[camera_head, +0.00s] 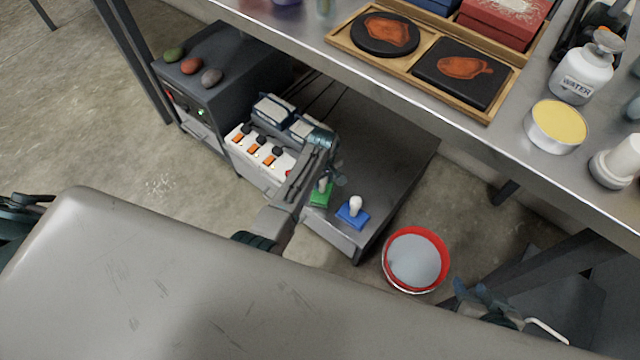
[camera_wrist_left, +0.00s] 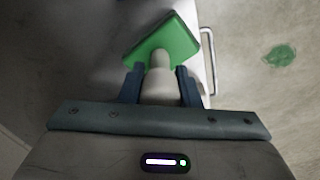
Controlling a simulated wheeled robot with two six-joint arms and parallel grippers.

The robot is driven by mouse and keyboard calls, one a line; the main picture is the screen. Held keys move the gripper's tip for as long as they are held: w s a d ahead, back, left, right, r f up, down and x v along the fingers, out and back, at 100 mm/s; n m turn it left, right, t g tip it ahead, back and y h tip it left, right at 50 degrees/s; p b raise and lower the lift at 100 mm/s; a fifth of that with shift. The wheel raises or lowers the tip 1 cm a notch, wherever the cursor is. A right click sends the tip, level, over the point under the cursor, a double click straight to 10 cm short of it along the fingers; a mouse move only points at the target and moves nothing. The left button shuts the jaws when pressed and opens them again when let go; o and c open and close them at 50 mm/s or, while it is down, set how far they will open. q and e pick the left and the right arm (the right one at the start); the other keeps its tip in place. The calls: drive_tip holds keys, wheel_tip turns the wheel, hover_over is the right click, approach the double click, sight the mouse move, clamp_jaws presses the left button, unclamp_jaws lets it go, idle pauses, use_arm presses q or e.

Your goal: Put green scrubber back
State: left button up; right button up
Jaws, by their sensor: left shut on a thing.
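The green scrubber (camera_head: 319,196) has a flat green base and a pale knob handle. In the head view it is at the left part of the low dark shelf's front edge, partly covered by my left gripper (camera_head: 328,180). In the left wrist view, the green scrubber (camera_wrist_left: 174,40) shows its base beyond the fingers, and my left gripper (camera_wrist_left: 160,85) is shut on its pale handle. I cannot tell if the base touches the shelf. My right gripper (camera_head: 485,295) is at the lower right, near the bucket; its finger gap is unclear.
A blue scrubber (camera_head: 352,216) with a white knob stands on the low dark shelf (camera_head: 385,150), right of the green one. A red-rimmed bucket (camera_head: 441,240) is on the floor. A white switch box (camera_head: 262,160) is left. The metal table (camera_head: 300,38) overhangs behind.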

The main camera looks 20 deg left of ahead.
use_arm(q)
drive_tip(key=shift+f, duration=0.45)
drive_tip(key=shift+r, duration=0.1)
use_arm(e)
drive_tip(key=shift+w+a+f+t, duration=0.15)
drive_tip(key=shift+a+f+t, duration=0.05)
drive_tip(key=shift+a+t, duration=0.25)
drive_tip(key=shift+d, duration=0.1)
use_arm(q)
drive_tip(key=o, duration=1)
use_arm(e)
drive_tip(key=shift+w+r, duration=0.1)
drive_tip(key=shift+w, duration=0.05)
